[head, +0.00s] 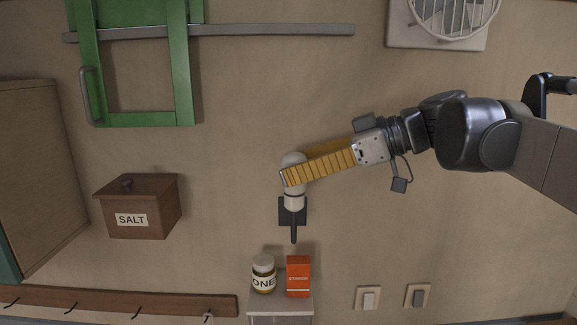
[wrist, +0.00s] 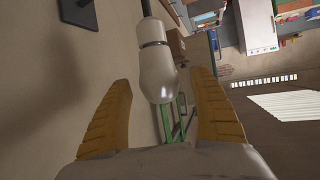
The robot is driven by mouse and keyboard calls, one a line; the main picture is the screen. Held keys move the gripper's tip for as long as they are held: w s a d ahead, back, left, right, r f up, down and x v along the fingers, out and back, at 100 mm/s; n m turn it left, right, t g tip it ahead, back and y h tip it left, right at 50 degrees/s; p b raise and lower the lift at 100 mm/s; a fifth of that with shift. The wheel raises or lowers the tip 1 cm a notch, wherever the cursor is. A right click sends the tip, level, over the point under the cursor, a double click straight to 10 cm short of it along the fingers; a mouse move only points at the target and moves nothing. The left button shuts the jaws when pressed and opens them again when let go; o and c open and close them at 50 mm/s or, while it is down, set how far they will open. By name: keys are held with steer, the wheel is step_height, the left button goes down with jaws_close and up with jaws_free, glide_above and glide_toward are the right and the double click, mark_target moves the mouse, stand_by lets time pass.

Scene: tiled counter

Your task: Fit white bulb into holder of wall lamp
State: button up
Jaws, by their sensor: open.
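The white bulb (head: 293,161) stands upright in the holder (head: 294,202) of the wall lamp, whose dark plate (head: 285,211) is on the wall. My gripper (head: 287,180) is at the bulb from the right, its yellow fingers partly in front of it. In the wrist view the bulb (wrist: 157,75) lies between the two open fingers (wrist: 165,88), with a visible gap on each side. The bulb's base meets the pale holder (wrist: 153,33) there. How deep it is seated I cannot tell.
Below the lamp, a jar (head: 263,274) and an orange box (head: 298,276) stand on a small shelf (head: 280,303). A salt box (head: 139,207) hangs at left, under a green frame (head: 187,70). Two switches (head: 368,298) (head: 417,295) are at lower right. The wall right of the lamp is clear.

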steer(key=v, duration=1.2)
steer(key=shift+f, duration=0.1)
steer(key=s+d+f+m+t+h+b, duration=0.1)
steer(key=s+f+m+h+b, duration=0.3)
steer(key=f+b, duration=0.8)
steer(key=s+d+f+m+h+b, duration=0.2)
steer(key=f+b, duration=1.1)
steer(key=f, duration=2.3)
steer(key=s+d+f+m+t+h+b, duration=0.1)
steer(key=s+f+m+h+b, duration=0.5)
steer(key=f+b, duration=0.7)
step_height(320, 180, down, 11)
steer(key=shift+s+d+f+m+t+h, duration=0.1)
steer(key=shift+s+d+m+t+h, duration=0.15)
steer(key=shift+s+m, duration=0.7)
steer(key=shift+c, duration=0.2)
